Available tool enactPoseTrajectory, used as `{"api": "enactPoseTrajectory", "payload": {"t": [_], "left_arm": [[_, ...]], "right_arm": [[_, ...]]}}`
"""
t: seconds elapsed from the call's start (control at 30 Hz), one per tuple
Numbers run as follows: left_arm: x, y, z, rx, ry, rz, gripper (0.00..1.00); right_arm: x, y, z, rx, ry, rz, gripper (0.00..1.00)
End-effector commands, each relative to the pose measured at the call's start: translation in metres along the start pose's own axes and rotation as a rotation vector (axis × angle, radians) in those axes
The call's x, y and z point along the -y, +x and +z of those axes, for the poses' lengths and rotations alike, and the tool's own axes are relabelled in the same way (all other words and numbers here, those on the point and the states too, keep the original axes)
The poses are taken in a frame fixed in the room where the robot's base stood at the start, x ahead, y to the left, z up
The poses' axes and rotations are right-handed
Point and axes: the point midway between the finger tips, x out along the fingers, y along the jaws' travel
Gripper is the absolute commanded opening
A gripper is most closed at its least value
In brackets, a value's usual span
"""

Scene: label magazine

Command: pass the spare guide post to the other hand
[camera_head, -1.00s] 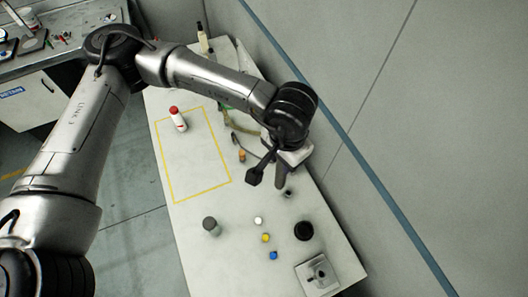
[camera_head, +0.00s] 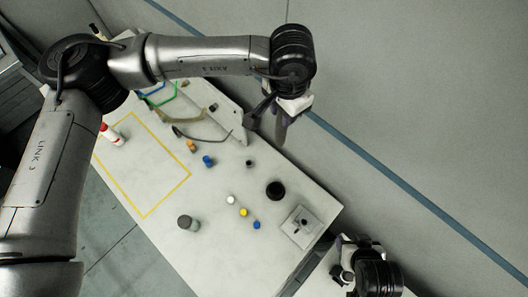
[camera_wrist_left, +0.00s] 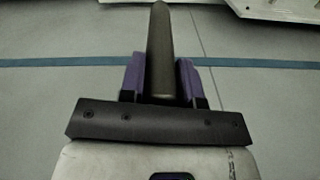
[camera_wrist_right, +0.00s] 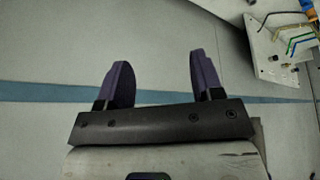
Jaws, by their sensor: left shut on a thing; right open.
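The spare guide post (camera_head: 281,132) is a dark grey rod. My right gripper (camera_wrist_right: 160,70) is open and empty in the right wrist view. In the head view my right gripper (camera_head: 341,262) is at the lower right, well apart from the post.
The white table (camera_head: 225,265) holds a grey cylinder (camera_head: 188,222), a black round part (camera_head: 275,189), a square plate with a fixture (camera_head: 301,227) and several small coloured caps. A red-topped bottle (camera_head: 110,134) stands near the yellow outline. The grey floor beyond the table is clear.

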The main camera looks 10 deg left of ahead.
Motion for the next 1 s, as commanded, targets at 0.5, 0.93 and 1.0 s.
{"api": "enactPoseTrajectory", "payload": {"t": [0.5,0.93,1.0], "left_arm": [[0.000,-0.001,0.000,-0.001,-0.002,0.000,0.00],[0.000,-0.001,0.000,-0.002,-0.002,0.000,0.00],[0.000,-0.001,0.000,-0.002,-0.002,0.000,0.00]], "right_arm": [[0.168,-0.034,-0.187,-0.415,-0.445,0.014,0.61],[0.249,-0.040,-0.186,-0.451,-1.508,0.786,0.61],[0.251,-0.042,-0.186,-0.400,-1.646,0.916,0.61]]}}
